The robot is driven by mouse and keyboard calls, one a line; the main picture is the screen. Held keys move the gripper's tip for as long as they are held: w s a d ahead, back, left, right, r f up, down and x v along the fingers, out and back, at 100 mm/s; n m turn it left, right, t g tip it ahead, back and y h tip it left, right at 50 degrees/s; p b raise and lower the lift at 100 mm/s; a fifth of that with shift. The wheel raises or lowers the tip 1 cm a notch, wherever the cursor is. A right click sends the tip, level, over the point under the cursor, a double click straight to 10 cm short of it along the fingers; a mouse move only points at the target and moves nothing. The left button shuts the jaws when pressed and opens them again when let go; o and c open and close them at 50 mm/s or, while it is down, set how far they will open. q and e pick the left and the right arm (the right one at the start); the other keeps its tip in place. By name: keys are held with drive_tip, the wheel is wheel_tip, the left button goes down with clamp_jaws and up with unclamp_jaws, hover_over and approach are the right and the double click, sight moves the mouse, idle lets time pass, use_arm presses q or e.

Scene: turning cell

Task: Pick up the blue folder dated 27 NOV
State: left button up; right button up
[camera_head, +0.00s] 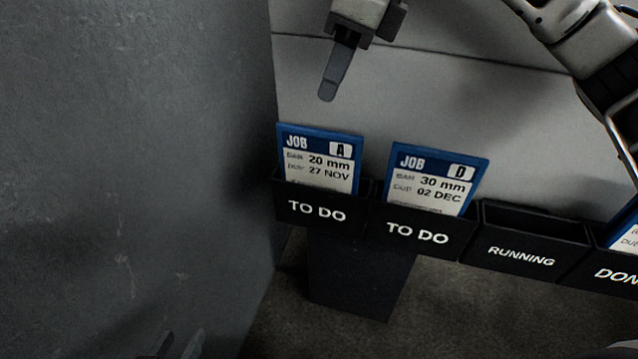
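The blue folder dated 27 NOV (319,160), marked JOB A and 20 mm, stands upright in the left black TO DO holder (312,211). Its lower part is hidden in the holder. My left gripper (331,85) hangs above and behind the folder's top edge in the picture, apart from it. One grey finger shows, so its opening cannot be told. No folder is seen in it. My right arm (590,45) is at the upper right; its fingertips are not seen.
A blue JOB D folder (436,180), 02 DEC, stands in the second TO DO holder (417,232). The RUNNING holder (522,254) looks empty. A DONE holder (615,275) with a blue folder is cut off at right. A large grey panel (140,150) fills the left.

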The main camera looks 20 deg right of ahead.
sight(316, 152)
drive_tip(key=shift+w+d+f+h, duration=0.1)
drive_tip(key=shift+w+d+h, duration=0.05)
drive_tip(key=shift+d+h, duration=0.15)
drive_tip(key=shift+w+d+f+h, duration=0.1)
drive_tip(key=shift+d+h, duration=0.1)
drive_tip(key=shift+d, duration=0.2)
drive_tip(key=x, duration=1.4)
drive_tip(key=shift+w+a+f, duration=0.2)
drive_tip(key=shift+w+f, duration=0.05)
drive_tip(key=shift+w, duration=0.1)
drive_tip(key=shift+f+b, duration=0.2)
drive_tip(key=shift+b, duration=0.35)
clamp_jaws()
